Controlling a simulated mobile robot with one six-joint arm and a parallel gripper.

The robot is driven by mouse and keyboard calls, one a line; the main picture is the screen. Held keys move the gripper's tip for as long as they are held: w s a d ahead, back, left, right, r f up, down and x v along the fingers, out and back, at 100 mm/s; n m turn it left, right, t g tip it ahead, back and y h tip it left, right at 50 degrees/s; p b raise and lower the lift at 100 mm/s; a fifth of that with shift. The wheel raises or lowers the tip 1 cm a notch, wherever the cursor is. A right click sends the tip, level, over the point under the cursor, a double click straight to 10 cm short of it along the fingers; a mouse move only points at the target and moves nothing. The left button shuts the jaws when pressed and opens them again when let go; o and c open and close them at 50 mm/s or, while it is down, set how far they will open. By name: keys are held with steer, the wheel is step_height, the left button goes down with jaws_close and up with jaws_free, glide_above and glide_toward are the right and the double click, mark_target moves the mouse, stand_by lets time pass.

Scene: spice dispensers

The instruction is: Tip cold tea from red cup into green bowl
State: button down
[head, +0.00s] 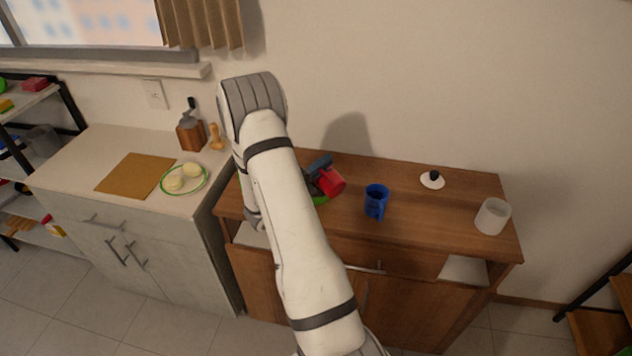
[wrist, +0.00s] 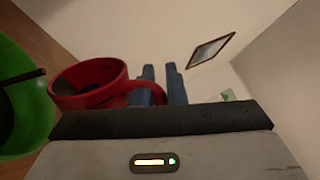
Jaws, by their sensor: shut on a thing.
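My gripper (head: 322,166) is shut on the handle of the red cup (head: 333,181), which it holds tilted above the wooden cabinet top. In the wrist view the blue-grey fingers (wrist: 161,84) close on the handle at the right side of the red cup (wrist: 92,84); dark content or shadow shows inside its mouth. The green bowl (wrist: 32,122) is beside the cup at the left edge of the wrist view, with a dark patch inside. In the head view only a sliver of the green bowl (head: 319,200) shows beneath the cup; my arm hides the rest.
A blue mug (head: 376,203) stands to the right of the red cup. A white lid-like disc with a black knob (head: 432,179) and a white canister (head: 492,217) are further right. Left, a counter (head: 85,160) holds a board, a plate and a grinder.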

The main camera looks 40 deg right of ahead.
steer(key=shift+w+r+n+t+p, duration=0.15)
steer(key=shift+w+n+t+p, duration=0.35)
steer(key=shift+n+p, duration=0.45)
steer(key=shift+w+r+n+t+p, duration=0.15)
steer(key=shift+w+n+t+p, duration=0.35)
steer(key=shift+n+p, duration=0.4)
